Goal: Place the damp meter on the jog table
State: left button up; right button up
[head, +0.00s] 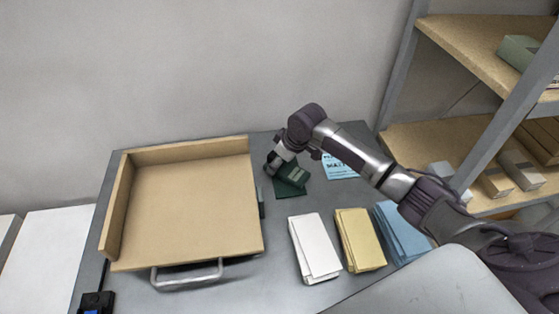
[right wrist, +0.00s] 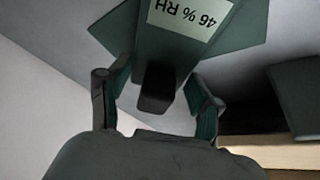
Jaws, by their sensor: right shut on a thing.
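The damp meter (head: 293,174) is a small dark green device with a pale display. My right gripper (head: 275,166) is shut on it, over a dark green pad behind the paper stacks. In the right wrist view the meter (right wrist: 188,20) shows "46 % RH" upside down, and its narrow dark end lies between the fingers of the gripper (right wrist: 158,98). I cannot tell whether the meter touches the pad. The jog table (head: 185,205) is a tan wooden tray with raised back and left walls, empty, left of the gripper. My left gripper is out of view.
White (head: 314,246), yellow (head: 359,239) and blue (head: 399,232) paper stacks stand right of the jog table. A light blue printed card (head: 340,167) lies behind them. A metal handle (head: 188,274) fronts the jog table. Shelving (head: 420,140) stands at right.

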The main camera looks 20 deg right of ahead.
aim_at(292, 173)
jog(key=o, duration=1.3)
jog(key=v, duration=1.2)
jog(key=shift+r, duration=0.1)
